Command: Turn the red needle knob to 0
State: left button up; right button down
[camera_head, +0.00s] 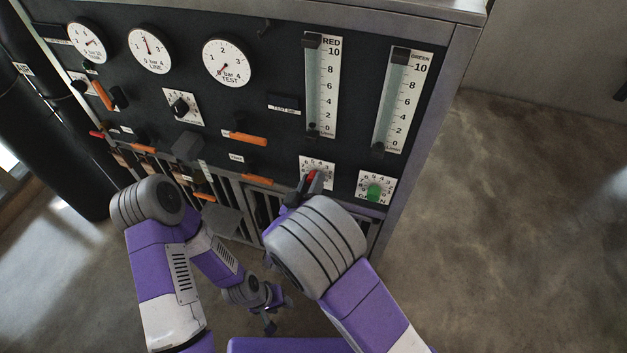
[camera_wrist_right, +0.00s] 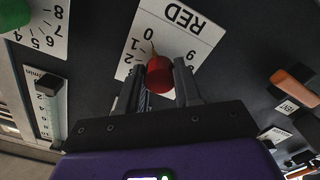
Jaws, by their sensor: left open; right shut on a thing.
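The red needle knob (camera_wrist_right: 160,75) is on its white dial plate labelled RED (camera_wrist_right: 172,38), upside down in the right wrist view. A small pale pointer on its rim points roughly at the 0; the exact alignment is hard to tell. My right gripper (camera_wrist_right: 159,80) is shut on the knob, one finger on each side. In the head view my right gripper (camera_head: 308,187) partly covers the red knob (camera_head: 314,178) and its dial. My left gripper (camera_head: 279,313) is open and empty, low in front of the panel and away from the knob.
The green knob (camera_head: 374,191) is to the right of the red one. Above them are the RED flow tube (camera_head: 322,85) and GREEN flow tube (camera_head: 396,95). Orange-handled levers (camera_head: 245,138) and round gauges (camera_head: 228,63) are to the left. The floor right of the cabinet is clear.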

jog(key=c, duration=0.7)
grip_release()
jog(key=shift+s, duration=0.1)
jog(key=shift+p+v, duration=0.45)
jog(key=shift+v, duration=2.95)
jog(key=p+v, duration=0.1)
jog(key=v, duration=0.6)
jog(key=shift+s+p, duration=0.3)
jog(key=shift+p, duration=0.05)
